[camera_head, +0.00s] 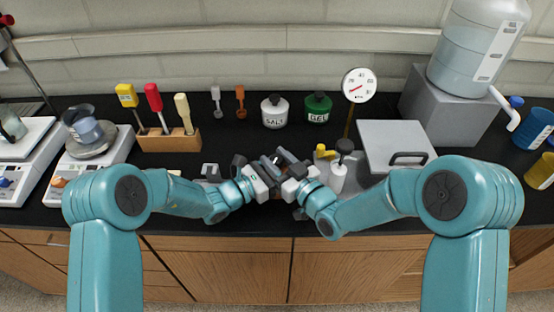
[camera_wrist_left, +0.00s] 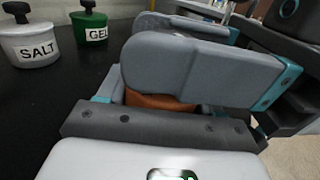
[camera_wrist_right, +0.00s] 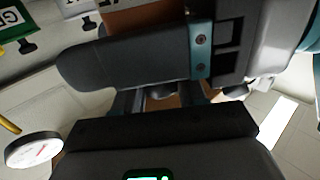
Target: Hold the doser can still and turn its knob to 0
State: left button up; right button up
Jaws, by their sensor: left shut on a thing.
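The doser can, an orange-brown body, shows only in part. In the left wrist view the can (camera_wrist_left: 160,102) is between and below the grey fingers of my left gripper (camera_head: 264,174), which is shut on it. In the right wrist view the can (camera_wrist_right: 140,20) is beyond a broad grey finger of my right gripper (camera_head: 287,164). The two grippers meet over the front of the bench in the head view and hide most of the can. The knob and its pointer cannot be made out. Whether the right fingers touch the knob is hidden.
A white salt jar (camera_head: 275,112) and a green gel jar (camera_head: 318,107) stand behind the grippers. A dial gauge (camera_head: 359,85) and a grey lidded box (camera_head: 397,145) are to the right. A wooden holder with tools (camera_head: 168,140) is at left.

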jog(key=c, duration=0.4)
jog(key=n+g+y, duration=0.3)
jog(key=g+y, duration=0.1)
jog(key=shift+w+n, duration=0.15)
jog(key=shift+n, duration=0.15)
jog(key=shift+n+g+y, duration=0.5)
jog(key=shift+n+g, duration=0.1)
jog(key=shift+g, duration=0.2)
jog(key=o, duration=1)
jog(key=v, duration=1.2)
